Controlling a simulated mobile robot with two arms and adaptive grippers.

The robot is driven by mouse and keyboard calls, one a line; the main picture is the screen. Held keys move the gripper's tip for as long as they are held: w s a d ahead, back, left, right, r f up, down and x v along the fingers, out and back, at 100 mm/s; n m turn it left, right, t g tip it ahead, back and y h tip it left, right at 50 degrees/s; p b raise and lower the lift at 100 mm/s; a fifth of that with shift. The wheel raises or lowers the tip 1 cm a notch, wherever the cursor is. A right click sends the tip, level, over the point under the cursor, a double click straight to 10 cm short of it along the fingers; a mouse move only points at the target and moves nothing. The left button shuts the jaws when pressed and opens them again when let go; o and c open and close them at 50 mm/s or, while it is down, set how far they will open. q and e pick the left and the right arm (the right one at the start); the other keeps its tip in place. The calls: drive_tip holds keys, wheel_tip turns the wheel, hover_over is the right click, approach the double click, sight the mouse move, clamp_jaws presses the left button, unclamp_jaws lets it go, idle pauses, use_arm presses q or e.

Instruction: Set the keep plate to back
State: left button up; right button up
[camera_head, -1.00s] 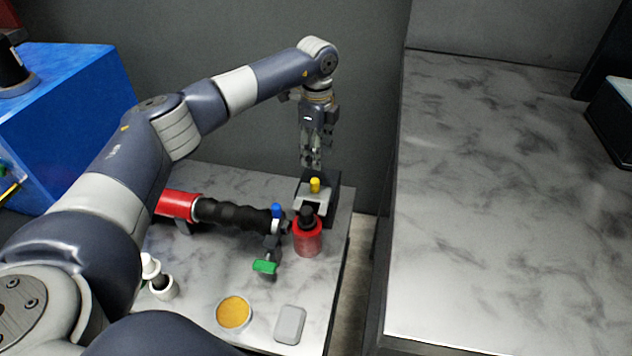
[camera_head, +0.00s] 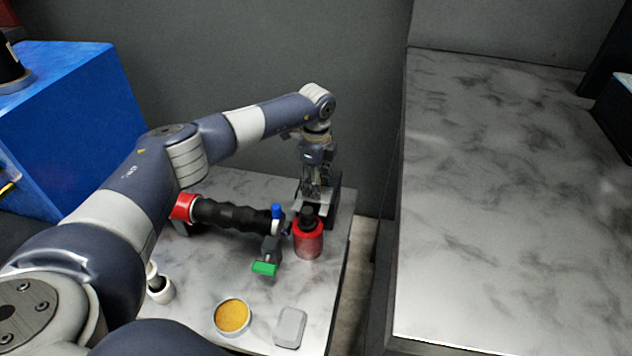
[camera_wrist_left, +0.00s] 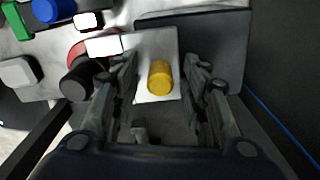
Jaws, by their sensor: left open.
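A light grey plate with a yellow knob (camera_wrist_left: 160,76) on it shows in the left wrist view; I take this plate (camera_wrist_left: 155,45) to be the keep plate. It sits on a dark block (camera_head: 334,200) near the right end of the small marbled table. My left gripper (camera_head: 316,192) points down over the plate. In the left wrist view its two open fingers (camera_wrist_left: 158,84) stand on either side of the yellow knob, with gaps visible on both sides. In the head view the gripper hides the knob. My right gripper is not in view.
A red bottle with a black cap (camera_head: 308,240) stands close in front of the block. A black ribbed handle (camera_head: 235,213) with blue and green knobs lies left of it. A yellow-filled round tin (camera_head: 232,316) and grey box (camera_head: 290,327) lie nearer. The right table (camera_head: 500,220) is mostly clear.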

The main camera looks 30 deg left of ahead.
use_arm(q)
drive_tip(key=shift+c, duration=0.5)
clamp_jaws()
drive_tip(key=shift+w+a+b, duration=0.2)
drive_tip(key=shift+w+b, duration=0.2)
drive_tip(key=shift+w, duration=0.45)
drive_tip(key=shift+w+a, duration=0.1)
drive_tip(key=shift+w, duration=0.1)
drive_tip(key=shift+w+a+r, duration=0.1)
drive_tip(key=shift+r, duration=0.05)
